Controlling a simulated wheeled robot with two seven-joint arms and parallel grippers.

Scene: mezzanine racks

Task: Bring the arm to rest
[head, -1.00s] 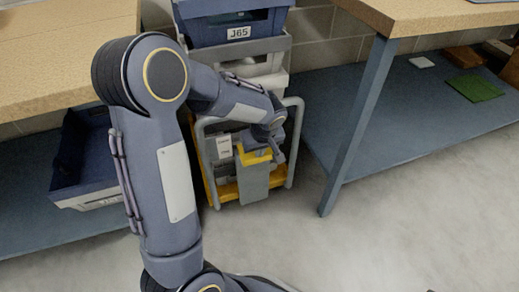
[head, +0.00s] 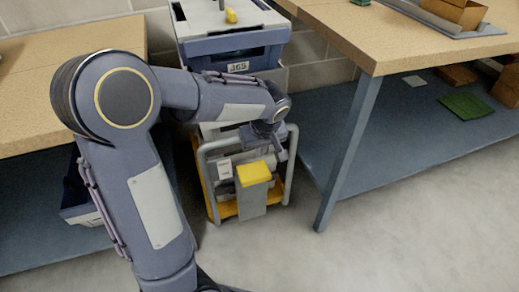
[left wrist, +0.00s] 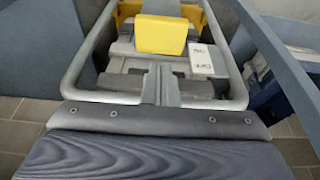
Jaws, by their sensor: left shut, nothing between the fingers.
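My left arm comes in from the left in the head view, bent at the elbow, with its forearm reaching right across the cart (head: 205,165). My left gripper (head: 281,150) is shut and empty, in front of the cart's upper part, above and right of a yellow-topped grey piece (head: 254,173). In the left wrist view the shut fingers (left wrist: 161,75) point toward the yellow block (left wrist: 160,36), framed by the cart's grey tube rail (left wrist: 88,55). Whether the fingers touch anything there, I cannot tell. My right gripper is not in view.
A blue bin (head: 237,62) marked J65 stands on the cart. A wooden-topped bench (head: 355,35) with a blue leg (head: 345,160) is on the right, another bench (head: 70,50) on the left. A dark bin (head: 75,195) sits under the left bench. Front floor (head: 400,225) is clear.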

